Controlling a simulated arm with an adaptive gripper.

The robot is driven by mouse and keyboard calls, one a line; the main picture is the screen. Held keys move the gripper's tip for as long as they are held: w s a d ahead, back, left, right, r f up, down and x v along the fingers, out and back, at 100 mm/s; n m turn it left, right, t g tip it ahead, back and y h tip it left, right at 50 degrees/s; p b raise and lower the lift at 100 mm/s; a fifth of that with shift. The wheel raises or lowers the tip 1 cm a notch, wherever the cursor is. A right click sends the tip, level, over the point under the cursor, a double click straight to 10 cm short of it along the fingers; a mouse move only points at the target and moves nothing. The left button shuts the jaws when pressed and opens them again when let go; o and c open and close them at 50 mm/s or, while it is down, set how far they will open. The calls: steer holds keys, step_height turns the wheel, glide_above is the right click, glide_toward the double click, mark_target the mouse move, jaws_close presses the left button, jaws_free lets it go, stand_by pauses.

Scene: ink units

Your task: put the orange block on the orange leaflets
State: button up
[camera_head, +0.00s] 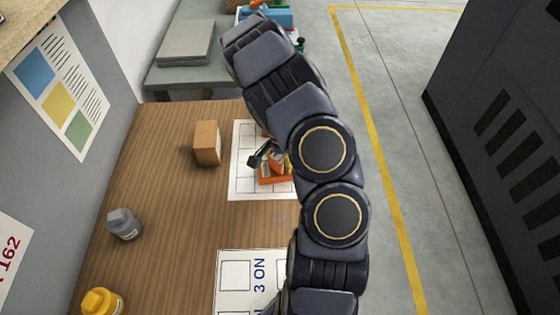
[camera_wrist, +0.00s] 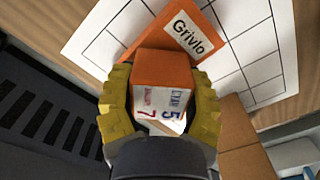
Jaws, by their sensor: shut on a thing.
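The orange block (camera_wrist: 165,70), with a white printed label on one face, is between the yellow fingers of my gripper (camera_wrist: 161,82) in the wrist view. My gripper is shut on it. The orange leaflets (camera_wrist: 205,17), marked "Grivlo", lie right behind the block in that view, partly hidden by it. In the head view the leaflets (camera_head: 270,181) lie on a white gridded sheet (camera_head: 243,185), partly covered by my arm and gripper. The block is over or at the leaflets; I cannot tell whether it touches them.
A brown box (camera_head: 207,143) stands left of the gridded sheet on the wooden table (camera_head: 165,205). A grey bottle (camera_head: 123,224) and a yellow bottle (camera_head: 101,302) stand along the left side. Another printed sheet (camera_head: 235,275) lies nearer. The table between the bottles and sheets is clear.

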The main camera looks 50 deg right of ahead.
steer(key=shift+f, duration=0.3)
steer(key=o, duration=1.1)
steer(key=shift+f, duration=0.1)
step_height(320, 180, up, 12)
steer(key=s+a+r+n, duration=0.35)
steer(key=a+r, duration=0.25)
steer(key=a, duration=0.2)
steer(key=s+a+r+n, duration=0.2)
steer(key=a+r+n, duration=0.35)
steer(key=a, duration=0.35)
steer(key=s+a+r+n+g, duration=0.1)
steer(key=s+a+r+n, duration=0.3)
steer(key=s+a+n, duration=0.4)
steer(key=s+n, duration=0.1)
steer(key=s, duration=0.3)
steer(key=shift+a+g, duration=0.3)
